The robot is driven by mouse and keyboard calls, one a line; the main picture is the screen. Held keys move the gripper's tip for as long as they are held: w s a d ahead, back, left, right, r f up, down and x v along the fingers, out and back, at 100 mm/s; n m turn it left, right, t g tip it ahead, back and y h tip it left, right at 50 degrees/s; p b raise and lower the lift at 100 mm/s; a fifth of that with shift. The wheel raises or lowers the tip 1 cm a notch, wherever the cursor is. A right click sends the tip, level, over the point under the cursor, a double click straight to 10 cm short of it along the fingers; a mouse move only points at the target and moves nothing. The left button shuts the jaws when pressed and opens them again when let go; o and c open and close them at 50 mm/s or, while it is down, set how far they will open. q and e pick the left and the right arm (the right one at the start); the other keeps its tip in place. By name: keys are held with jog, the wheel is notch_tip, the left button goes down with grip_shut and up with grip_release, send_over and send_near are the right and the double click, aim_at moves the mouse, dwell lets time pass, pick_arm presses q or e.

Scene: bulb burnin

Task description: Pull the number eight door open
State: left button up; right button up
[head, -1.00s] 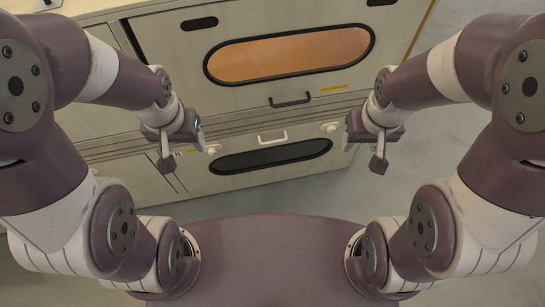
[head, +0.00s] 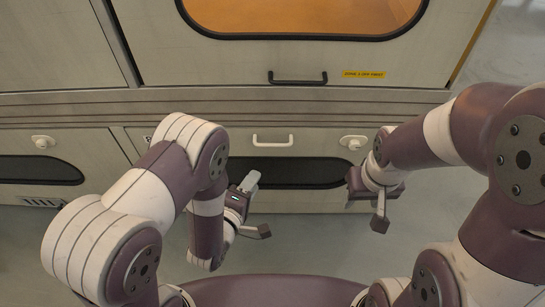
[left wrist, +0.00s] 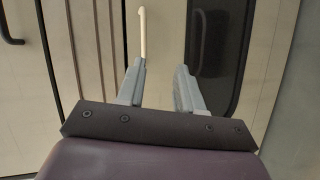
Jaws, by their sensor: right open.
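The lower door (head: 225,140) in front of me is pale, with a white bar handle (head: 272,141), a dark window (head: 300,172) and a round white knob (head: 353,142) at right. A small label at its left edge is mostly hidden by my left arm, so I cannot read the number. My left gripper (head: 252,195) is below and left of the handle. In the left wrist view its fingers (left wrist: 158,85) are apart and empty; the white handle (left wrist: 143,35) lies just beyond the left finger. My right gripper (head: 371,203) is open, right of the dark window.
Above is a larger door with an orange window (head: 300,18), black handle (head: 297,78) and yellow label (head: 364,74). Another lower door with a dark window (head: 38,170) and white knob (head: 43,142) is at left. Open floor (head: 490,135) shows at right.

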pick_arm(q)
jog(key=r+n+t, duration=0.1)
jog(key=r, duration=0.1)
jog(key=b, duration=0.4)
send_near(271, 148)
jog(key=w+d+r, duration=0.3)
jog(key=r, duration=0.1)
jog(key=shift+w+d+r+n, duration=0.25)
jog(key=shift+w+d+n, duration=0.05)
jog(key=shift+w, duration=0.4)
grip_shut()
